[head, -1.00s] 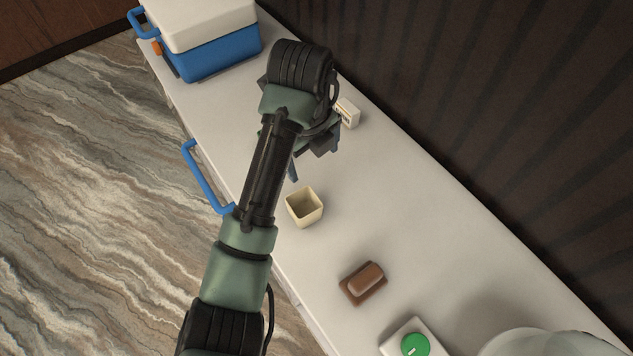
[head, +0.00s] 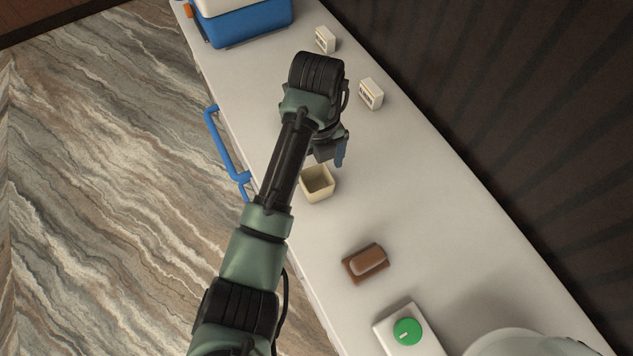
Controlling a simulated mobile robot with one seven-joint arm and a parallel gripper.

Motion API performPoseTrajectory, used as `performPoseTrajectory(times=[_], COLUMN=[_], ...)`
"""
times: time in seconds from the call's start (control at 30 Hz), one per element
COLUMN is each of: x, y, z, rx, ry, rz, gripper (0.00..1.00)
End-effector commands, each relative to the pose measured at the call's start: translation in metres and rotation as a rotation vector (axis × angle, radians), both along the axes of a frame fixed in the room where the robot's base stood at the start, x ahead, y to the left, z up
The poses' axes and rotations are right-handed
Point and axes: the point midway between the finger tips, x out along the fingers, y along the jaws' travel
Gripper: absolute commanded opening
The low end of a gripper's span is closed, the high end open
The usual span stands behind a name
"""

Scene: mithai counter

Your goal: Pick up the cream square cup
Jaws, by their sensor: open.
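The cream square cup (head: 319,184) stands upright and empty on the white counter, its open top facing up. My gripper (head: 330,163) is just above and behind the cup in the head view, with one blue finger showing to the right of the cup's far edge. The other finger is hidden behind my arm. The gripper is open and does not hold the cup. Whether a finger touches the cup cannot be told from this view.
Two small white boxes (head: 325,40) (head: 371,93) stand near the dark wall. A blue cooler (head: 250,25) with a white lid is at the far end. A brown block (head: 366,263) and a white box with a green knob (head: 407,331) lie nearer. A blue handle (head: 226,143) sticks out at the counter's left edge.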

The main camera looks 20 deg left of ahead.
Motion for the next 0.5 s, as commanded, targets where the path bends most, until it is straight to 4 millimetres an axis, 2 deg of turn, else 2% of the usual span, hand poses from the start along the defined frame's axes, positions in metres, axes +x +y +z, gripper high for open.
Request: performPoseTrajectory(times=[0.3,0.5], x=[-0.006,-0.006], y=[-0.002,-0.002], z=[-0.043,-0.048], rx=[0.000,0.001], ry=[0.001,0.001], rz=[0.000,0.000], gripper=[1.00,1.00])
